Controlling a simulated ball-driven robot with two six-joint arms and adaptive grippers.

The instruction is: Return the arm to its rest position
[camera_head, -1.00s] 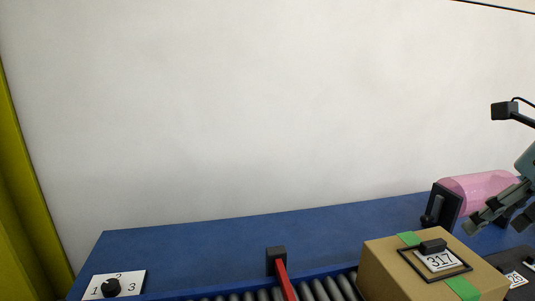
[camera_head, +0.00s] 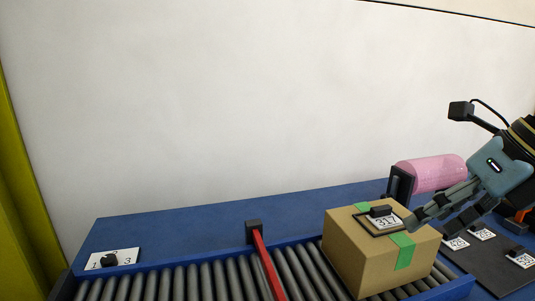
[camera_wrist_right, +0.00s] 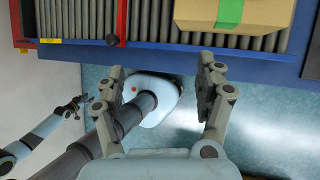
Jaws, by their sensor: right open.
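My right gripper (camera_head: 434,226) is at the right of the head view, beside the cardboard box (camera_head: 365,262) and in front of the pink cylinder (camera_head: 432,174). It is open and empty. In the right wrist view its two fingers (camera_wrist_right: 160,78) are spread apart, with my own base between and below them. The box (camera_wrist_right: 262,12) lies beyond the right finger, apart from it. At the left of that view, a dark end (camera_wrist_right: 74,105) on a pale blue link looks like my left gripper, too small to read.
A roller conveyor (camera_head: 190,282) with a red gate bar (camera_head: 268,266) across it runs along the blue table (camera_head: 190,229). Label cards (camera_head: 481,234) lie on a dark mat at the right.

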